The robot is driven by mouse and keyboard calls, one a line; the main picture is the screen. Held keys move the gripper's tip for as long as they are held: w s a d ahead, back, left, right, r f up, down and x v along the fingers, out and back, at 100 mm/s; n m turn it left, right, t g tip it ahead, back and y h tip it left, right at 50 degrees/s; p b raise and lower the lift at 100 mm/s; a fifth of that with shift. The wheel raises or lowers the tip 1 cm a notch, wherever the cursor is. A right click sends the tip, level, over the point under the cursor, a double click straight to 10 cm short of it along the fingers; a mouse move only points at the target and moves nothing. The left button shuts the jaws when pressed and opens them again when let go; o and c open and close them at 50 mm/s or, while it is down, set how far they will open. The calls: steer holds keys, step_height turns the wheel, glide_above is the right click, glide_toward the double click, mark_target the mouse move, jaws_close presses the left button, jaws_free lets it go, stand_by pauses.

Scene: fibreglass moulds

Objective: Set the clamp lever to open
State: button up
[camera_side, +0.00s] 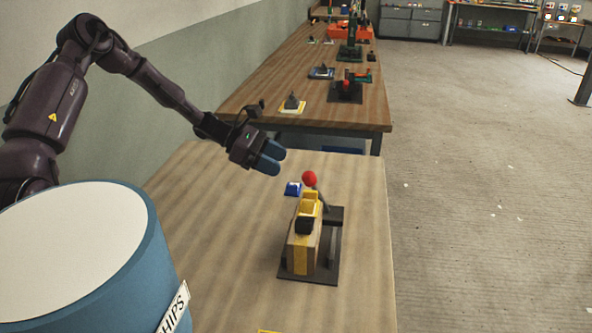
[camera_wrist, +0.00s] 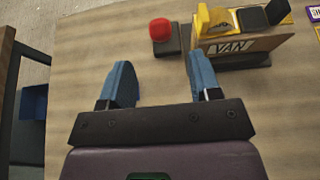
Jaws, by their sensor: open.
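The clamp device stands on the near wooden table, with a dark base plate (camera_side: 310,277) and a wood-and-yellow block (camera_side: 303,250). Its lever ends in a red ball knob (camera_side: 309,178), which rises at the far end of the device in the side view. In the wrist view the red knob (camera_wrist: 160,29) is at the top, beyond the fingers, beside the yellow block with a label (camera_wrist: 245,45). My gripper (camera_side: 272,158) is open and empty, above the table and left of the knob. Its blue fingers (camera_wrist: 162,85) are apart, and neither touches the device.
A large blue drum with a white top (camera_side: 75,240) fills the lower left of the side view. A second table (camera_side: 330,110) with other fixtures is behind. The table left of the device is clear.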

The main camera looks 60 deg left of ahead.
steer(key=v, duration=0.4)
steer(key=s+d+r+m+g+y, duration=0.3)
steer(key=s+d+m+g, duration=0.35)
steer(key=s+m, duration=0.5)
steer(key=s+d+r+m+t+y, duration=0.1)
steer(key=s+d+r+m+y, duration=0.2)
steer(key=s+d+r+m, duration=0.2)
steer(key=s+d+r+m+t+y, duration=0.2)
steer(key=s+d+r+m, duration=0.3)
steer(key=r+m, duration=0.5)
step_height(320, 180, up, 2)
steer(key=shift+s+d+r+y, duration=0.1)
steer(key=shift+s+d+y, duration=0.25)
steer(key=shift+s+y, duration=0.25)
